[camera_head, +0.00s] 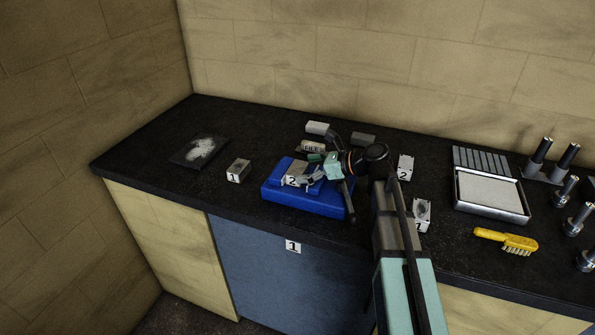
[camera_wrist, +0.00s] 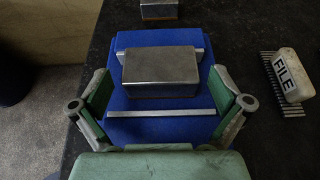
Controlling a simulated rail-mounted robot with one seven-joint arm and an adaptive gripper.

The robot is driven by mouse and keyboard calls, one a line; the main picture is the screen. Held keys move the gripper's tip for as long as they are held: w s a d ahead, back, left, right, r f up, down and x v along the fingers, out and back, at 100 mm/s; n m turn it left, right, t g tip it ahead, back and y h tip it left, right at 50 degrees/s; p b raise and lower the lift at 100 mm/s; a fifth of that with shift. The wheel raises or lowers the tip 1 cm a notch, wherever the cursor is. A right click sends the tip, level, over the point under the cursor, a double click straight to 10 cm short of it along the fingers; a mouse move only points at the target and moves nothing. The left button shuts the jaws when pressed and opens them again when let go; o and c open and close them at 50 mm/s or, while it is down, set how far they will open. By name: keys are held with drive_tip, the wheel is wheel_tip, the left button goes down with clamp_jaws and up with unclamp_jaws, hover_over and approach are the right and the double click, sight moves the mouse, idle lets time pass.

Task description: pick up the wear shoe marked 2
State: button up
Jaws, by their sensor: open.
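The wear shoe marked 2 (camera_head: 296,170) is a grey metal block on a blue stand (camera_head: 335,205), its number on the front face. In the wrist view the shoe (camera_wrist: 160,68) lies on the blue stand (camera_wrist: 160,132) between two thin metal strips. My gripper (camera_head: 316,177) is just right of the shoe in the head view. In the wrist view my gripper (camera_wrist: 162,84) is open, one finger to each side of the shoe with a gap at both sides. Nothing is held. The number is not visible in the wrist view.
A block marked 1 (camera_head: 238,171) stands left of the stand. A FILE-labelled brush (camera_wrist: 290,75) lies beside the stand. Another block marked 2 (camera_head: 404,167) and a numbered block (camera_head: 421,213) stand right. A tray (camera_head: 492,195), yellow brush (camera_head: 506,241) and metal posts (camera_head: 565,160) are farther right.

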drive_tip(key=shift+x, duration=1.4)
drive_tip(key=c, duration=1.5)
drive_tip(key=shift+r, duration=0.15)
drive_tip(key=shift+c, duration=0.9)
